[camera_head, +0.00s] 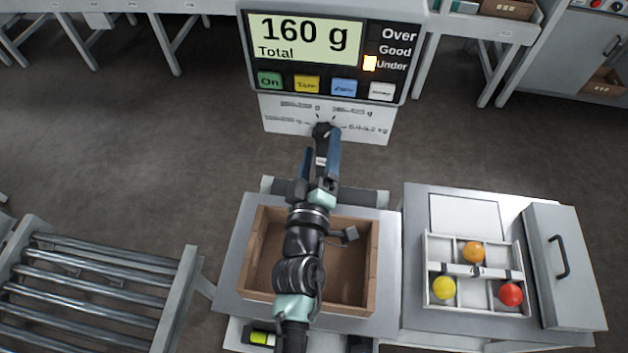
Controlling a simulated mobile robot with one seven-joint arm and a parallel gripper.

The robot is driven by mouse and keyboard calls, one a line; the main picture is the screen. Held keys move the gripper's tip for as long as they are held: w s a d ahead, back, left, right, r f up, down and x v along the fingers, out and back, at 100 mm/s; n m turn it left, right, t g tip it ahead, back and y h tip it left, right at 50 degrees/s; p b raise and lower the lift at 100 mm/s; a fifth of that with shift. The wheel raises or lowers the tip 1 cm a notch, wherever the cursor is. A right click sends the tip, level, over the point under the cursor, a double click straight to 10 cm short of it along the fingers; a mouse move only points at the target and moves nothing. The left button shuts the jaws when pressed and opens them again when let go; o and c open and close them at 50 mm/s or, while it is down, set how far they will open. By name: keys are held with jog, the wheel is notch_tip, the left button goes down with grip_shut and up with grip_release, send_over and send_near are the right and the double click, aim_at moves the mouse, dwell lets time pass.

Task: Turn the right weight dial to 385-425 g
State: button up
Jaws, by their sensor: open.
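The scale's display head (305,40) stands at the top centre. It reads "160 g Total", and the lamp beside "Under" is lit. On the white panel (280,112) below it is one black dial (322,130) with marks and small labels around it, too small to read surely. I see no second dial. My gripper (321,145) is open, its two blue fingers reaching up towards the dial, the right finger overlapping its lower right edge. I cannot tell whether they touch it. The dial's pointer is not clear.
A wooden crate (368,270) sits on the scale platform under my arm. To the right, a white divided tray (430,300) holds an orange, a yellow and a red tomato beside a grey lidded box (560,300). A roller conveyor (90,290) stands at the left.

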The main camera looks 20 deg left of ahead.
jog(key=b+v, duration=0.1)
jog(key=v, duration=1)
jog(key=shift+r, duration=0.1)
